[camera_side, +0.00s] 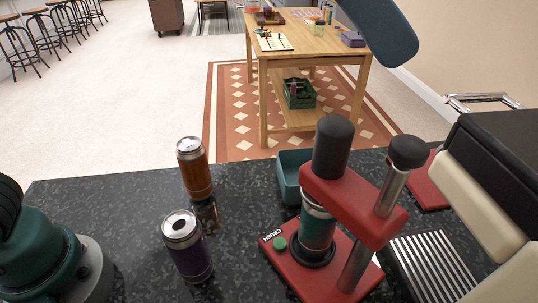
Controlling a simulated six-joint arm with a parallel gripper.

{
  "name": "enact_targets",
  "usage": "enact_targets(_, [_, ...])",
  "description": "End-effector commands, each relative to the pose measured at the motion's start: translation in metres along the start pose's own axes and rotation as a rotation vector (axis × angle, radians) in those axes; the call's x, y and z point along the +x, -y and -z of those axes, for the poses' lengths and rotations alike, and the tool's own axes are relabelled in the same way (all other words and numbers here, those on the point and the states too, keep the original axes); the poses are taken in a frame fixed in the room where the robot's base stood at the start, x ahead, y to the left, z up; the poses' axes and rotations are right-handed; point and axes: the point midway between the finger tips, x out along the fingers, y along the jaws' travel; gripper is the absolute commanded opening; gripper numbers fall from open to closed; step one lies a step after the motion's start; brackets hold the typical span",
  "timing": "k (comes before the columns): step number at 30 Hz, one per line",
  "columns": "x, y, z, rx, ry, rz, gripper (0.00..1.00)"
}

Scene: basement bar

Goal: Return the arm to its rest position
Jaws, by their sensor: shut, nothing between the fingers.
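My gripper is not in view. A dark blue-grey rounded piece that looks like a link of my arm hangs in at the top right, above the far wooden table; a teal rounded part of mine on a grey base stands at the lower left. On the dark speckled counter (110,200) stand an orange-brown can (195,172) and a purple can (188,250), both upright and apart. A red can crusher (345,195) marked "CRUSH" stands to their right. A teal can (317,232) stands upright inside it, its top partly hidden by the red arm.
A teal bin (288,178) stands behind the crusher, partly hidden. A ribbed metal tray (428,265) and a black and cream machine (490,185) crowd the right side. A wooden table (300,48) with small items is beyond the counter. The counter's left middle is clear.

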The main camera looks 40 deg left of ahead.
Motion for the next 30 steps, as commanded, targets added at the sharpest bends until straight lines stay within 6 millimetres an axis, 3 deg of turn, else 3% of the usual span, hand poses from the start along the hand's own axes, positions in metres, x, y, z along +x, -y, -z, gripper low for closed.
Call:
enact_targets(5, [-0.040, 0.024, -0.024, -0.102, -0.022, 0.143, 0.00])
enact_targets(13, [-0.072, 0.065, -0.105, -0.385, 0.002, 0.419, 0.00])
enact_targets(24, [-0.070, 0.085, -0.249, -0.747, 0.073, 0.744, 0.00])
enact_targets(30, [-0.054, 0.084, -0.309, -0.860, 0.125, 0.838, 0.00])
